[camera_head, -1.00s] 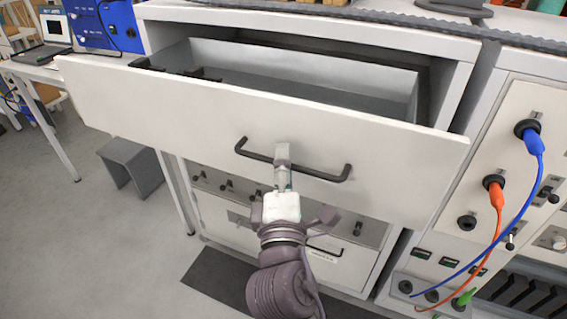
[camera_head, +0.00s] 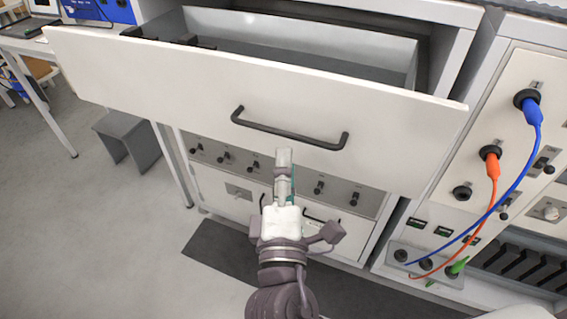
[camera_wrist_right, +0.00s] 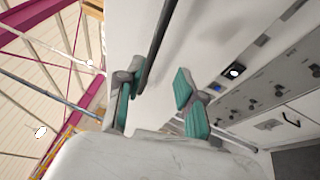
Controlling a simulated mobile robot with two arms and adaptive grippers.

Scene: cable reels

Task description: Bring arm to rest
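My right gripper (camera_head: 284,160) is in front of the open drawer (camera_head: 190,95), just below its black bar handle (camera_head: 290,130). In the right wrist view the two teal-padded fingers (camera_wrist_right: 152,98) stand apart with nothing between them. My left gripper is in neither current view.
Right of the drawer, a panel (camera_head: 510,130) has a blue cable (camera_head: 522,175) and an orange cable (camera_head: 493,190) plugged in. A grey stool (camera_head: 128,140) and a white table (camera_head: 45,75) stand at left. Open floor (camera_head: 90,230) lies at lower left.

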